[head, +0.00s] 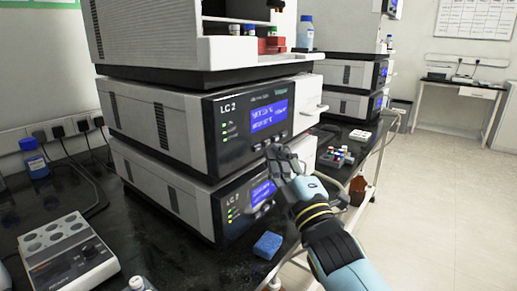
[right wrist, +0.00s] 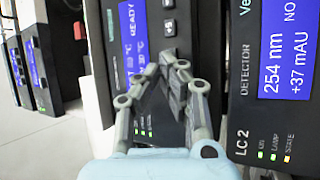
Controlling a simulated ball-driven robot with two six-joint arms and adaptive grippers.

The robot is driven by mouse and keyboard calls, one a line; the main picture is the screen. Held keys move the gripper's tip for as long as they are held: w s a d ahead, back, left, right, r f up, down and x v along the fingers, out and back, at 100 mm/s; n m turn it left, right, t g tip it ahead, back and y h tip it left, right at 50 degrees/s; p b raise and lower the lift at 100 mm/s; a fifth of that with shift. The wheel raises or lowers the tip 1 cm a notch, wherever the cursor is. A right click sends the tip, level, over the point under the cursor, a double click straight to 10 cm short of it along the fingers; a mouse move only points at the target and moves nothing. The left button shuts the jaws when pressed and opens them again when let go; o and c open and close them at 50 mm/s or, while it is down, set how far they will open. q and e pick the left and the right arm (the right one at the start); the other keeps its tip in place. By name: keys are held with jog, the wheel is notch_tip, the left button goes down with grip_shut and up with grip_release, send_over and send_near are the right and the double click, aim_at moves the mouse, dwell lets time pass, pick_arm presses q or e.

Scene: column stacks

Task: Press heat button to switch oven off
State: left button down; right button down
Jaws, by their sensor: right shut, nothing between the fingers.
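The upper LC 2 unit (head: 232,133) has a lit blue screen (head: 270,114) and a row of buttons under it. In the right wrist view, turned sideways, its screen (right wrist: 137,40) reads READY, with dark buttons (right wrist: 168,27) beside it. Small green lamps glow on its panel. My right gripper (head: 275,152) is shut and empty, its tips in front of the lower edge of this panel, close to the buttons. In the wrist view the gripper (right wrist: 170,62) covers part of the button row. I cannot tell whether it touches, or which button is heat. My left gripper is out of view.
Below is the detector unit (right wrist: 243,90), its screen reading 254 nm. A vial rack (head: 335,157) stands right of the stack. A grey benchtop device (head: 66,255) is at front left.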

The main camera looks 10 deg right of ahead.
jog(key=shift+w+a, duration=0.25)
jog(key=shift+w, duration=0.1)
jog(key=shift+w+a+b, duration=0.25)
jog(key=shift+w+b, duration=0.05)
jog(key=shift+b, duration=0.05)
dwell(0.8)
jog(key=shift+s+d, duration=0.55)
jog(key=shift+s, duration=0.1)
jog(key=shift+s+d+p, duration=0.35)
jog(key=shift+s+d, duration=0.4)
jog(key=shift+s, duration=0.25)
jog(key=shift+s+d+p, duration=0.35)
jog(key=shift+s+d, duration=0.4)
jog(key=shift+s, duration=0.25)
dwell(0.9)
